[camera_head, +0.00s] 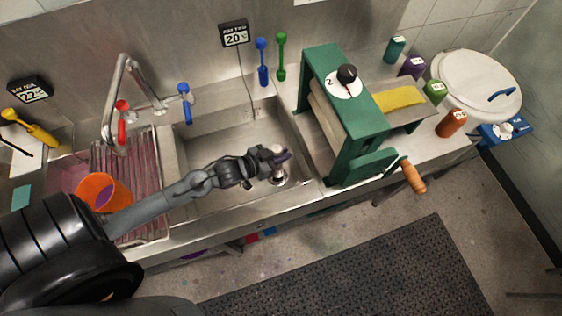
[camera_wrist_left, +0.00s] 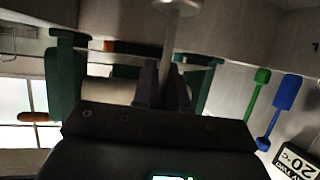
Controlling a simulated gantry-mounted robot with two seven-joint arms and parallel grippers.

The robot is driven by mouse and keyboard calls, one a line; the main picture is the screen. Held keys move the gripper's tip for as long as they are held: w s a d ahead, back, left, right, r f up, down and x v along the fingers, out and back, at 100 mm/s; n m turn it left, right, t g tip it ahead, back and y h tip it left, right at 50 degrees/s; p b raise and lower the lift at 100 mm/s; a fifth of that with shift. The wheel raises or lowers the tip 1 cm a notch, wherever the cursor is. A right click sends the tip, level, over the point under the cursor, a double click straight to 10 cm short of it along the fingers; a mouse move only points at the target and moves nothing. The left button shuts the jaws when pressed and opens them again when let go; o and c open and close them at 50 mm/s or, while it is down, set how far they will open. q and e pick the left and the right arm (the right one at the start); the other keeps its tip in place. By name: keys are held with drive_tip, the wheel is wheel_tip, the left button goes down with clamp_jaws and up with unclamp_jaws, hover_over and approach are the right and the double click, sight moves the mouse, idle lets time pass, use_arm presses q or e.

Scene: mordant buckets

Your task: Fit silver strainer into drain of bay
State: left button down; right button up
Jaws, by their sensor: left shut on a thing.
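My left gripper (camera_head: 280,156) reaches over the right part of the steel sink bay (camera_head: 205,145). In the left wrist view, its two dark fingers (camera_wrist_left: 163,88) are shut on the stem of the silver strainer (camera_wrist_left: 178,8). The strainer's round, pale metal end lies beyond the fingertips, cut by the top edge of that view. In the head view, a small round silver shape (camera_head: 279,179) shows just below the fingers at the bay's floor. I cannot tell there what is strainer and what is drain, or whether they touch. My right gripper is not in view.
A ribbed drainboard (camera_head: 128,165) with an orange bucket (camera_head: 103,190) lies left of the bay. A tap (camera_head: 122,85) stands behind it. A green press (camera_head: 345,110) with a wooden handle stands close right of the bay. The bay's left floor is clear.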

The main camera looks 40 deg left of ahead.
use_arm(q)
drive_tip(key=shift+f+b, duration=0.3)
drive_tip(key=shift+f, duration=2.2)
drive_tip(key=c, duration=1.2)
unclamp_jaws()
drive_tip(key=shift+o, duration=0.2)
drive_tip(key=p+v, duration=0.1)
drive_tip(key=v, duration=1.1)
drive_tip(key=shift+a, duration=0.1)
